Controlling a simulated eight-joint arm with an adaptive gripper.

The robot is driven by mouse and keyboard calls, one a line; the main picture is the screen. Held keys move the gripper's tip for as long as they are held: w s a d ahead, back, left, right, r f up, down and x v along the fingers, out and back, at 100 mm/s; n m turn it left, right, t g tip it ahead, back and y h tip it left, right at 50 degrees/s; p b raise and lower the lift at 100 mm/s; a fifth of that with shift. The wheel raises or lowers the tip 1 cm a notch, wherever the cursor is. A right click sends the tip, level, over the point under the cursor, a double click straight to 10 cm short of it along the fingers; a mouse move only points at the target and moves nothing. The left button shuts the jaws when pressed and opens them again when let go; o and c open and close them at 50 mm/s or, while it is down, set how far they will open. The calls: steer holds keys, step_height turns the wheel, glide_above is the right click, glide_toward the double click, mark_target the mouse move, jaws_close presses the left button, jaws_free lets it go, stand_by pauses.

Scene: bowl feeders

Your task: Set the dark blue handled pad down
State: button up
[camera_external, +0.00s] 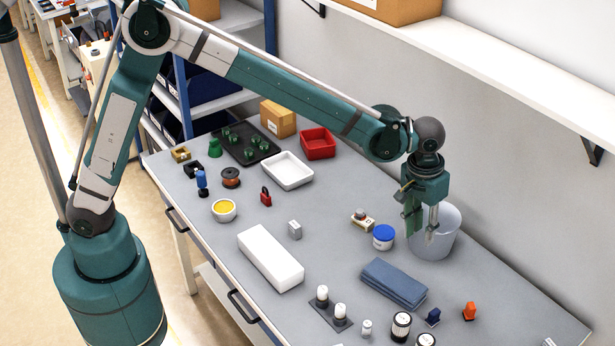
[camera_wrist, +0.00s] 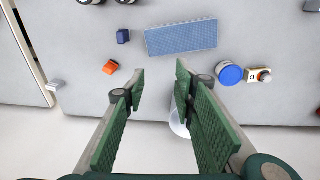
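A small dark blue piece with a raised upper part, which looks like the handled pad (camera_external: 433,317), rests on the table near the right front, beside the folded blue cloth. It also shows in the wrist view (camera_wrist: 123,36), up and left of my fingers. My gripper (camera_external: 421,228) hangs at the grey bucket, well behind the pad and apart from it. In the wrist view my two green fingers (camera_wrist: 161,72) are spread wide with nothing between them.
The grey bucket (camera_external: 447,238) stands close by my gripper. Near it are a blue-lidded jar (camera_external: 383,237), the folded blue cloth (camera_external: 394,284) and an orange piece (camera_external: 470,311). A white block (camera_external: 270,258) lies further left. The table's right end has free room.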

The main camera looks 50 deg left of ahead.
steer(key=s+a+r+t, duration=0.1)
steer(key=s+a+r, duration=0.3)
steer(key=a, duration=0.6)
steer(key=s+a+r+t, duration=0.15)
steer(key=a+r, duration=0.35)
steer(key=a, duration=0.5)
steer(key=s+a+r, duration=0.3)
steer(key=a+r, duration=0.2)
steer(key=a, duration=0.6)
steer(key=s+a+f+t, duration=0.2)
steer(key=s+a, duration=0.8)
steer(key=s+a+f+t, duration=0.2)
steer(key=s+a, duration=0.9)
steer(key=shift+a+y, duration=0.25)
steer(key=shift+y, duration=0.05)
